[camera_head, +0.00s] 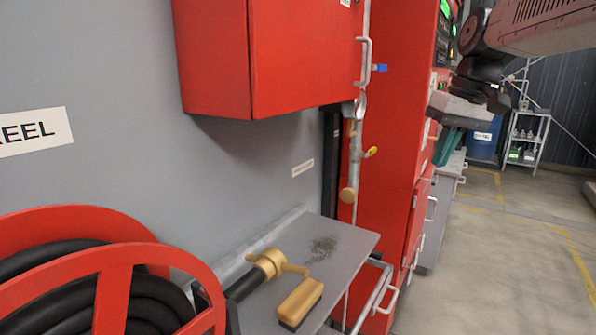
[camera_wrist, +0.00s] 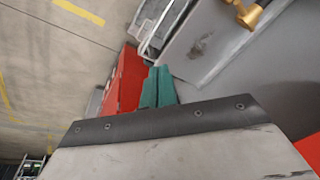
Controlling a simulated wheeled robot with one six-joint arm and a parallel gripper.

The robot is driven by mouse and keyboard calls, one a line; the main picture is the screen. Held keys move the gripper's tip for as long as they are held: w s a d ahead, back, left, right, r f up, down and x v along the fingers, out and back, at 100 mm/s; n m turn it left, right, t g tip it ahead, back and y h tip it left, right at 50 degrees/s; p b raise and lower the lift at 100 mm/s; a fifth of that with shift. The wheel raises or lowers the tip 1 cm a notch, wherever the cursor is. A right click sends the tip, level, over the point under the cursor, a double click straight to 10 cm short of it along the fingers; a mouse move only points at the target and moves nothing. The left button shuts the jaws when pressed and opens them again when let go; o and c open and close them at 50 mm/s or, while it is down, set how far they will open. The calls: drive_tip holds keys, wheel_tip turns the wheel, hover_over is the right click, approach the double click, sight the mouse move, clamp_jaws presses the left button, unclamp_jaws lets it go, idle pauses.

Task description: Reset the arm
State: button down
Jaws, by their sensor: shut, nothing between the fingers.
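My gripper (camera_head: 447,146) hangs at the upper right of the head view, below my red and dark arm. Its green fingers are closed together with nothing between them. In the wrist view the green fingers (camera_wrist: 158,87) lie side by side, pointing past the red cabinet (camera_wrist: 125,80). The gripper is in the air, in front of the tall red cabinet (camera_head: 385,140), and touches nothing that I can see.
A grey shelf (camera_head: 345,245) holds a brass nozzle (camera_head: 270,264) and a yellow-brown block (camera_head: 300,302). A red hose reel (camera_head: 110,265) stands at left. A red wall box (camera_head: 280,55) hangs above. The floor (camera_head: 490,270) at right is clear.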

drive_tip(key=s+f+m, duration=0.1)
drive_tip(key=s+f, duration=0.4)
drive_tip(key=s, duration=0.4)
drive_tip(key=s+f+h, duration=0.1)
drive_tip(key=s+f, duration=0.4)
drive_tip(key=s, duration=0.4)
drive_tip(key=s+f+m+h, duration=0.1)
drive_tip(key=s+f, duration=0.4)
drive_tip(key=s, duration=0.5)
drive_tip(key=shift+a+m, duration=0.3)
drive_tip(key=shift+a, duration=0.1)
drive_tip(key=c, duration=2.1)
unclamp_jaws()
drive_tip(key=shift+s+f, duration=0.1)
drive_tip(key=shift+c, duration=0.2)
